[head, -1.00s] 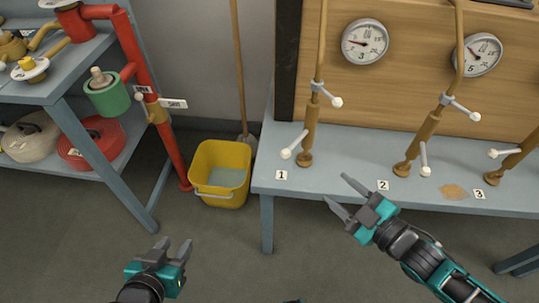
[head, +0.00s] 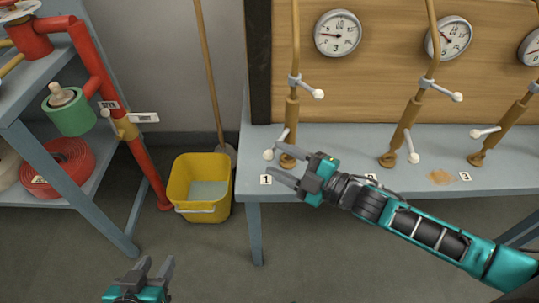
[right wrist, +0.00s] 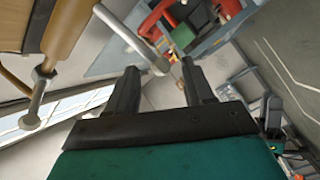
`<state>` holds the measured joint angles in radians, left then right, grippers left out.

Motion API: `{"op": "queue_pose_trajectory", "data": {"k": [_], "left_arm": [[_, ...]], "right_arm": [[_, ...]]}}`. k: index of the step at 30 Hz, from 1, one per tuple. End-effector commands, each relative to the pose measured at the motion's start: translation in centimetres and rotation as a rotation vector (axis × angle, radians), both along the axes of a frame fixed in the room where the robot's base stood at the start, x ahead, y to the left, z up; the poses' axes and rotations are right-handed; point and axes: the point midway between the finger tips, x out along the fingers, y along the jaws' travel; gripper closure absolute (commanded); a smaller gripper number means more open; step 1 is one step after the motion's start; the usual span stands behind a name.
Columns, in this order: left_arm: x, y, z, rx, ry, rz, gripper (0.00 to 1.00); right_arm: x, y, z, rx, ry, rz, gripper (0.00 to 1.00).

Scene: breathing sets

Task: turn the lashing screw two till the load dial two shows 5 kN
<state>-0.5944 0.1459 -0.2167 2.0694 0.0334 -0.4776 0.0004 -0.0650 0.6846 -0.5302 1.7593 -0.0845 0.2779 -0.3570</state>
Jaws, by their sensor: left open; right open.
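Lashing screw two (head: 404,132) is a brown upright rod, slightly tilted, with a white-tipped handle (head: 412,146) low down. Load dial two (head: 448,38) is the round white gauge behind its upper rod; its needle points to the upper left, and the exact reading is too small to tell. My right gripper (head: 272,160) is open, left of screw two, with its fingertips around or beside the white-tipped handle of screw one (head: 291,115). A white handle end (right wrist: 160,66) shows near the open fingertips in the right wrist view. My left gripper (head: 156,264) is open and empty at the lower left.
Screw three (head: 500,130) stands at the right. My right arm covers part of the number 2 label (head: 371,177). A yellow bucket (head: 201,187) stands left of the blue-grey bench (head: 340,135), and a red-pipe rack (head: 110,120) is further left. The floor in front is free.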

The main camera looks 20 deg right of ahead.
Motion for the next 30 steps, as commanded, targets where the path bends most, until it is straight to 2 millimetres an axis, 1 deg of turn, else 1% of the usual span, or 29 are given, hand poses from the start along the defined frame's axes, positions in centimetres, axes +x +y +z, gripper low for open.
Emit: {"op": "queue_pose_trajectory", "data": {"k": [1,3,7,12,19,30], "left_arm": [[0.0,0.0,-0.2,-0.002,0.0,0.001,0.57],[0.0,0.0,-0.3,-0.001,0.0,0.002,0.57],[0.0,0.0,-0.5,-0.001,0.0,0.002,0.57],[0.0,0.1,-0.5,0.0,0.0,0.002,0.57],[0.0,0.2,-0.5,0.005,0.001,-0.001,0.57],[0.0,0.3,-0.6,0.011,0.0,-0.005,0.57]], "right_arm": [[0.7,0.6,0.1,0.002,-0.004,0.001,0.48],[1.3,1.1,0.0,0.002,-0.002,0.001,0.48],[2.2,1.9,0.0,0.002,-0.001,0.001,0.48],[2.6,2.2,0.0,0.001,0.001,0.0,0.48],[2.6,2.3,0.0,0.001,0.001,0.0,0.48],[2.6,2.3,0.0,0.001,0.002,0.001,0.83]]}}
